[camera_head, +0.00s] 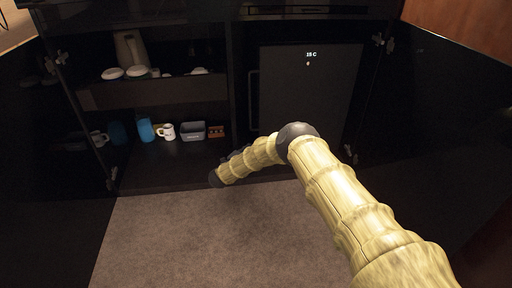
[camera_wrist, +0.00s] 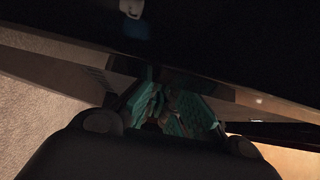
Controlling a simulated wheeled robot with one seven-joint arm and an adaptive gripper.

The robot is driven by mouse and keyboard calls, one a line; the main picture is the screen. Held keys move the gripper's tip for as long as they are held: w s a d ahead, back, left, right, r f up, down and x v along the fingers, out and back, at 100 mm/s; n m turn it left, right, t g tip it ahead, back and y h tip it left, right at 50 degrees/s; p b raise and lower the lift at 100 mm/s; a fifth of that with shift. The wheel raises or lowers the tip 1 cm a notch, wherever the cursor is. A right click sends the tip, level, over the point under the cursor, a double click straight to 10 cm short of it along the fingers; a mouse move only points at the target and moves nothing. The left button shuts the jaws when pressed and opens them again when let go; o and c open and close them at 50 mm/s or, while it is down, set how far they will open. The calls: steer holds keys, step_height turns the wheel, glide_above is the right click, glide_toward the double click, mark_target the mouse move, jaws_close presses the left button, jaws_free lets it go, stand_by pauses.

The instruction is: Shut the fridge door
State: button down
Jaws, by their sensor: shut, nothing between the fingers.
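The fridge door (camera_head: 310,95) is a dark panel with a small lit display near its top, in the right bay of the cabinet. A vertical handle (camera_head: 254,98) runs along its left side. The door looks about flush with its bay, but I cannot tell whether a small gap is left. My arm crosses in front of its lower part. My gripper (camera_wrist: 165,104) shows teal finger pads in the wrist view, shut and empty, close to a dark surface. In the head view the gripper is mostly hidden by my arm, low near the cabinet's middle.
Cabinet doors stand open at the left (camera_head: 45,125) and right (camera_head: 415,120). The left bay holds a kettle (camera_head: 130,50), a blue cup (camera_head: 146,130), a white mug (camera_head: 166,132) and a grey bin (camera_head: 193,131). Carpet (camera_head: 200,240) in front is clear.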

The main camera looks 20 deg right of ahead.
steer(key=s+a+f+n+t+y+p, duration=0.1)
steer(key=s+a+f+n+y+p, duration=0.2)
steer(key=s+a+n, duration=0.4)
steer(key=s+a+f+n+t+y, duration=0.1)
steer(key=s+a+f+n+y, duration=0.35)
steer(key=s, duration=0.45)
steer(key=s+a+f+n+g+y+p, duration=0.1)
steer(key=s+f+n+g+y, duration=0.15)
steer(key=s, duration=0.35)
steer(key=s+f+n+g+y+p, duration=0.1)
steer(key=s+n+y, duration=0.1)
steer(key=s+n, duration=0.3)
steer(key=s+d+r+n+g+y+p, duration=0.1)
steer(key=s+d+r+n+g, duration=0.15)
steer(key=s, duration=1.05)
steer(key=s+d+r+n+g+p, duration=0.1)
steer(key=s+d+r+n+g, duration=0.2)
steer(key=s, duration=1.1)
steer(key=s+d+r+n+g+y+p, duration=0.1)
steer(key=s+d+n+g+p, duration=0.2)
steer(key=s, duration=1)
step_height(320, 180, up, 39)
steer(key=s+d+g+p, duration=0.1)
steer(key=s+d+p, duration=0.1)
steer(key=p, duration=3.4)
steer(key=shift+s+g+p, duration=0.2)
steer(key=shift+g+p, duration=0.1)
steer(key=shift+p, duration=0.05)
steer(key=shift+d, duration=0.1)
